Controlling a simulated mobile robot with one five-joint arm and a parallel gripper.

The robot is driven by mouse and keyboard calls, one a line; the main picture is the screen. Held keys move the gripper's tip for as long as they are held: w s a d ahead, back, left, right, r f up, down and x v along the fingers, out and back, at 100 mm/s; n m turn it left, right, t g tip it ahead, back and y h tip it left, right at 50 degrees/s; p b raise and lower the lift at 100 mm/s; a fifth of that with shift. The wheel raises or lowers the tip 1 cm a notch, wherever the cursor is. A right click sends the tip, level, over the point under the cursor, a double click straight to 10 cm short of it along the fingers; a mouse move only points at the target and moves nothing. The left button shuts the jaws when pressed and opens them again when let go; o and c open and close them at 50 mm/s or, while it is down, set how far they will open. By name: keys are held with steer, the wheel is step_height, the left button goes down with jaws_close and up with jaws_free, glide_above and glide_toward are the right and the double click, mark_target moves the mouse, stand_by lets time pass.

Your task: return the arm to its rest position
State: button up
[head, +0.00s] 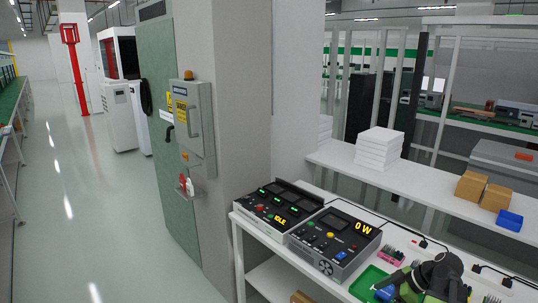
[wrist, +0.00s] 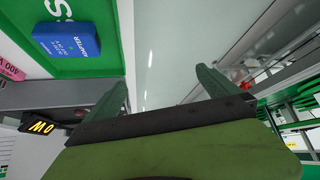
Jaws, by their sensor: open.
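My gripper (wrist: 165,85) shows in the wrist view as two dark green fingers spread wide apart, with nothing between them. Behind the gap is pale floor, out of focus range of any object. In the head view my green and black arm (head: 430,282) is at the bottom right, over the white workbench (head: 258,232). The fingertips cannot be made out clearly there.
A green tray (head: 364,283) lies beside my arm; the wrist view shows a blue labelled block (wrist: 68,40) on green. The panel reading 0 W (head: 334,241) and the IDLE panel (head: 278,207) stand to the left. A pink part (head: 391,257) lies nearby. Open floor is far left.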

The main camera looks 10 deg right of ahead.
steer(key=w+a+f+m+g+h, duration=0.1)
steer(key=a+m+h, duration=0.1)
steer(key=a, duration=0.7)
steer(key=w+a+f+m+g+h, duration=0.2)
steer(key=a+m, duration=0.3)
steer(key=a, duration=0.5)
steer(key=w+a+f+m+g+h, duration=0.1)
steer(key=a+m, duration=0.2)
steer(key=a, duration=0.7)
steer(key=shift+w+f+g+h, duration=0.25)
steer(key=shift+f+g+h, duration=0.05)
steer(key=shift+f+h, duration=0.1)
steer(key=shift+c, duration=0.4)
